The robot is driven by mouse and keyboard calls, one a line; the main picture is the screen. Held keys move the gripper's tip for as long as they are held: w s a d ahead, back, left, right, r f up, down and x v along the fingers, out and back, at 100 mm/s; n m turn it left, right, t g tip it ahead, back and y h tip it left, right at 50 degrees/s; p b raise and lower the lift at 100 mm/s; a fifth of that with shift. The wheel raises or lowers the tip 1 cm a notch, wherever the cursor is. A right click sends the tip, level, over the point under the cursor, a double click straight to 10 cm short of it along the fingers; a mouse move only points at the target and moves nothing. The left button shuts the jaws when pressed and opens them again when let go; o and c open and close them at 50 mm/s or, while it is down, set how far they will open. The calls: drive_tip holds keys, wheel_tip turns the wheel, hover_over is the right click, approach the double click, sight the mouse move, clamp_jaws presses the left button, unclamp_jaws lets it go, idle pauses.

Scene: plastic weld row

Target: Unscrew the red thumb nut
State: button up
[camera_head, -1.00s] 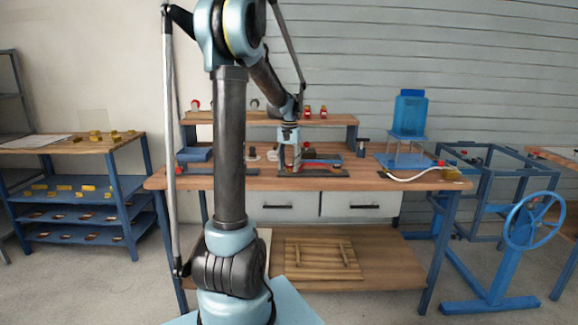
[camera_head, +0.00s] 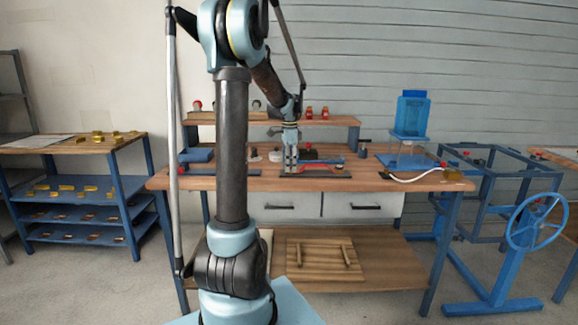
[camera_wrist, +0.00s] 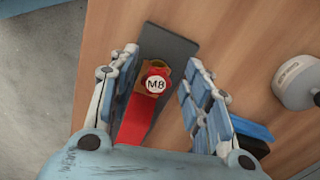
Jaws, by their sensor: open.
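The red thumb nut (camera_wrist: 155,83) shows in the wrist view with a white cap marked M8. It sits at the end of a red bar (camera_wrist: 137,118), with a brass-coloured piece beside it, on a dark base plate (camera_wrist: 165,48). My gripper (camera_wrist: 160,72) is open, one finger on each side of the nut, with visible gaps to both. In the head view my gripper (camera_head: 290,168) points down over the front of the workbench (camera_head: 220,183). The nut is hidden there behind the gripper.
In the wrist view a grey round container (camera_wrist: 297,82) stands right of my gripper, and a blue block (camera_wrist: 250,127) lies near the right finger. In the head view a raised shelf (camera_head: 340,121) with red-capped items is behind, and a blue hopper (camera_head: 411,115) stands right.

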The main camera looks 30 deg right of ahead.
drive_tip(key=m, duration=0.5)
drive_tip(key=shift+w+m, duration=0.25)
drive_tip(key=shift+m, duration=0.05)
drive_tip(key=shift+c, duration=0.4)
drive_tip(key=c, duration=0.9)
drive_tip(key=n, duration=0.5)
drive_tip(key=shift+s, duration=0.35)
drive_tip(key=n, duration=0.5)
drive_tip(key=shift+s, duration=0.2)
drive_tip(key=n, duration=0.4)
drive_tip(key=shift+s+n, duration=0.25)
drive_tip(key=shift+n, duration=0.15)
drive_tip(key=n, duration=0.4)
drive_tip(key=shift+s+n, duration=0.25)
drive_tip(key=shift+n, duration=0.15)
